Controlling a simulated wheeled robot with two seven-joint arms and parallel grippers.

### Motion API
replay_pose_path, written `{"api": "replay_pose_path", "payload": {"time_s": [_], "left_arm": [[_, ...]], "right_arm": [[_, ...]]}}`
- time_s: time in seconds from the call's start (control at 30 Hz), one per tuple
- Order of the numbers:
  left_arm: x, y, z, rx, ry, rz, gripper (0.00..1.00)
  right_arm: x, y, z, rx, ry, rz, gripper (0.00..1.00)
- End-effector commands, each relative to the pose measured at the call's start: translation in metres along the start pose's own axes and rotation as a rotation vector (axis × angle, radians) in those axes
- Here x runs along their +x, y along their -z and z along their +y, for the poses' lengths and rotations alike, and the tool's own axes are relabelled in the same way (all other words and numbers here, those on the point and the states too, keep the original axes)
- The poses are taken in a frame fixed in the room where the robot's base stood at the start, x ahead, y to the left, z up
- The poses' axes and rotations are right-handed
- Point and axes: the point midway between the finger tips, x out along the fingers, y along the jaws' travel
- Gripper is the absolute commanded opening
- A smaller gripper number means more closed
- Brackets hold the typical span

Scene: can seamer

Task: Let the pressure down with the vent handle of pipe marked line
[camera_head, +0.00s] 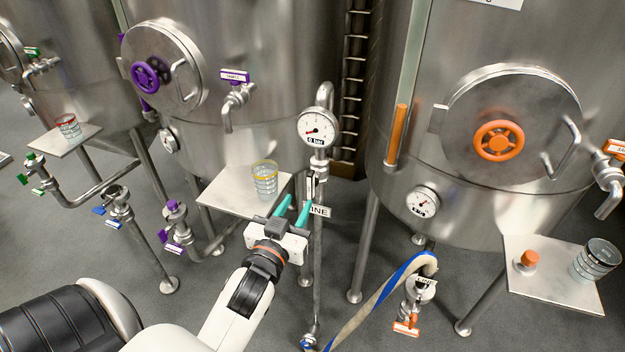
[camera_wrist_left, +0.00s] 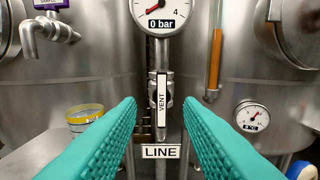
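The pipe marked LINE stands upright between two steel tanks, with its LINE sign (camera_head: 319,211) low on it; the sign also shows in the left wrist view (camera_wrist_left: 160,152). Its gauge (camera_head: 318,129) reads 0 bar. Below the gauge is the vent handle (camera_head: 310,187), which carries a vertical VENT label in the left wrist view (camera_wrist_left: 164,92) and lies along the pipe. My left gripper (camera_head: 294,207) is open with teal fingers and is close in front of the pipe. In the wrist view the handle appears between the fingertips, with no visible contact. My right gripper is out of view.
A small table (camera_head: 222,196) with a yellow-rimmed glass (camera_head: 265,180) stands just left of the pipe. A blue and beige hose (camera_head: 385,291) runs low on the right. An orange-handled tank (camera_head: 498,141) stands to the right.

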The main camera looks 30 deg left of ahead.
Motion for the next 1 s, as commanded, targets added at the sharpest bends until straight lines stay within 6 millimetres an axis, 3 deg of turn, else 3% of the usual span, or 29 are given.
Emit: {"api": "replay_pose_path", "payload": {"time_s": [0.2, 0.4, 0.83, 0.87, 1.0], "left_arm": [[0.047, -0.003, -0.001, 0.001, 0.001, -0.002, 0.33], [0.075, -0.001, -0.001, 0.001, 0.001, -0.001, 0.33], [0.086, 0.001, -0.001, 0.000, 0.001, 0.001, 0.33], [0.086, 0.001, -0.001, 0.000, 0.001, 0.001, 0.32], [0.086, 0.001, -0.001, 0.001, 0.001, 0.001, 0.09]], "right_arm": [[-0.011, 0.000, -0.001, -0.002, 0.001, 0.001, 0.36], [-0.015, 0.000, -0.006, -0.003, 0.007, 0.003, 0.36], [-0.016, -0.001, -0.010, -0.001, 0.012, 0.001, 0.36], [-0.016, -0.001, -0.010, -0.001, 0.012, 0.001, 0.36], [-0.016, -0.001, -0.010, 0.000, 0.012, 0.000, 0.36]]}}
